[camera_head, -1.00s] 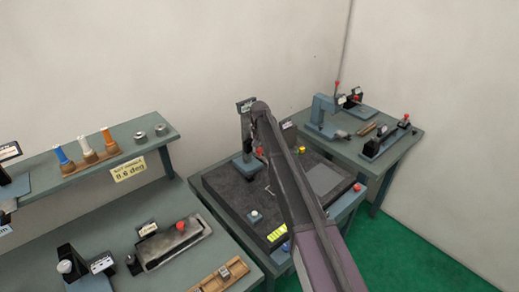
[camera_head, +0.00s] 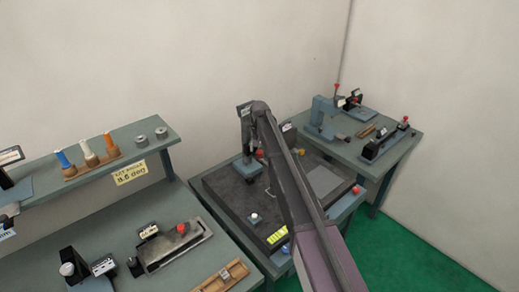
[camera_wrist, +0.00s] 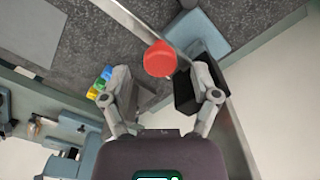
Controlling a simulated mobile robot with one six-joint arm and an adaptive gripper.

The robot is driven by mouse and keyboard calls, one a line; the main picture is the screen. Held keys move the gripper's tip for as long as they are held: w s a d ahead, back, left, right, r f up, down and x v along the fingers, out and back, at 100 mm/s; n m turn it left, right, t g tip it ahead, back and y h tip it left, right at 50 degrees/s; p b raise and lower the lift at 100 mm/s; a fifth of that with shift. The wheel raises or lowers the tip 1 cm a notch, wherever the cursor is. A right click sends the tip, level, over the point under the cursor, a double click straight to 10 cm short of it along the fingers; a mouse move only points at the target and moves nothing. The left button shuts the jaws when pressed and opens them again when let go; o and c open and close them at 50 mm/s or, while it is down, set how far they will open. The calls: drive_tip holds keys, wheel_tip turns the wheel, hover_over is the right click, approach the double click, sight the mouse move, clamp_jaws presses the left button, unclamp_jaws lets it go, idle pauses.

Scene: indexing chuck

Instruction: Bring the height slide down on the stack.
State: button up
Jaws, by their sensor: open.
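The height slide shows in the wrist view as a black block (camera_wrist: 186,94) with a round red knob (camera_wrist: 158,60), beside a long steel column (camera_wrist: 232,122). A blue base (camera_wrist: 201,36) is near the top of that view. In the head view the gauge stand (camera_head: 247,168) stands on the dark surface plate. My gripper (camera_wrist: 160,75) is open, with one finger on each side of the red knob; contact cannot be told. The right finger overlaps the black block in the picture. The stack cannot be made out clearly. In the head view my arm hides part of the stand.
Blue, green and yellow pieces (camera_wrist: 104,79) lie left of my gripper in the wrist view. A light plate (camera_head: 323,180) lies on the surface plate (camera_head: 225,190). Benches with fixtures stand left and right, including a red-knobbed tool (camera_head: 175,246) on the left.

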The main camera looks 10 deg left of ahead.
drive_tip(key=shift+r+p, duration=9.5)
drive_tip(key=shift+r, duration=0.25)
drive_tip(key=s+d+f+b, duration=2.1)
drive_tip(key=shift+s+d+f+b, duration=0.15)
drive_tip(key=shift+s+f+b, duration=0.15)
drive_tip(key=shift+f+b, duration=0.1)
drive_tip(key=s+d, duration=0.4)
drive_tip(key=s, duration=0.3)
drive_tip(key=s+d+f+b, duration=0.1)
drive_tip(key=s+d, duration=0.3)
drive_tip(key=s, duration=0.3)
drive_tip(key=shift+s+m, duration=0.3)
drive_tip(key=shift+s, duration=0.1)
drive_tip(key=shift+a, duration=0.1)
